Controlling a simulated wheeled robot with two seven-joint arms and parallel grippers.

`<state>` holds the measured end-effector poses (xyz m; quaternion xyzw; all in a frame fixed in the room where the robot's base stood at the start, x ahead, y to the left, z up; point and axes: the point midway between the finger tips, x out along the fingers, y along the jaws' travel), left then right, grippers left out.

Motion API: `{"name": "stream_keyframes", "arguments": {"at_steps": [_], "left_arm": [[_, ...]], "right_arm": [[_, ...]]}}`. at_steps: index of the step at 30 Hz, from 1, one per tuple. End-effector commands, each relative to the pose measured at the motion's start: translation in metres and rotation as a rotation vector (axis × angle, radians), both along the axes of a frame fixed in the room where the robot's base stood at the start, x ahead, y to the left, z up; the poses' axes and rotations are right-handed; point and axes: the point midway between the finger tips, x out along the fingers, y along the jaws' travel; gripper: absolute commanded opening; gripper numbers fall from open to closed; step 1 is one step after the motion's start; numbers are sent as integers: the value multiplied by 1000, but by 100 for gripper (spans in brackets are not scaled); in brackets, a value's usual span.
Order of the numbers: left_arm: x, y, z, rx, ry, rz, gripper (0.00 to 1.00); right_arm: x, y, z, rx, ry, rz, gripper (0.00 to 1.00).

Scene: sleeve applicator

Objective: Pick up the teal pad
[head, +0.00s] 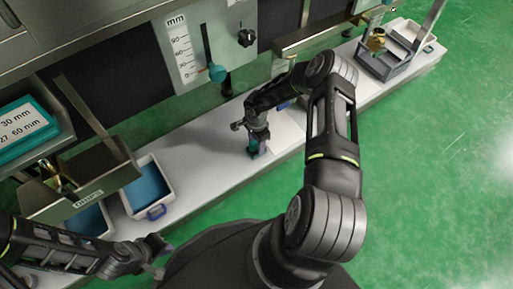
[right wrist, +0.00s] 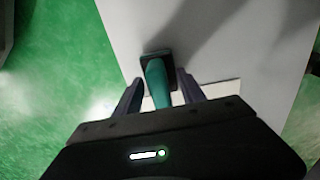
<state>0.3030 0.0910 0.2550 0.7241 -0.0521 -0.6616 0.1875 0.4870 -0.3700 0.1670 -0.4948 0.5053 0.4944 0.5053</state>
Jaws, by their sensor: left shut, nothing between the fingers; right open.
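The teal pad (head: 254,147) is a small teal piece with a dark end on the white bench top, under my right gripper (head: 250,131). In the right wrist view the teal pad (right wrist: 155,80) shows as a teal rounded stem with a dark square plate at its far end. My right gripper (right wrist: 159,95) is open, with one finger on each side of the teal stem. A gap shows on both sides, and contact cannot be made out. My left gripper (head: 160,248) is shut and empty at the lower left, away from the pad.
A white tray with a blue inside (head: 168,199) stands left on the bench. A gauge plate (head: 187,52) with a teal knob (head: 217,73) rises behind. A grey crate (head: 385,62) stands at the far right. Bare bench (head: 205,160) lies left of the pad.

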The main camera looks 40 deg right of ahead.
Motion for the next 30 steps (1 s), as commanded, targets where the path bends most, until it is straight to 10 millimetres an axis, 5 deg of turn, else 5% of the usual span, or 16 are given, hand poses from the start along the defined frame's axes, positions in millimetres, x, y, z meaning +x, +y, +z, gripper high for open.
{"name": "stream_keyframes", "arguments": {"at_steps": [11,27,30], "left_arm": [[0,0,0,0,1,0,0],[0,0,0,0,1,0,0],[0,0,0,0,1,0,0]], "right_arm": [[0,0,0,0,0,0,46],[0,0,0,0,1,0,2],[0,0,0,0,1,0,0]]}}
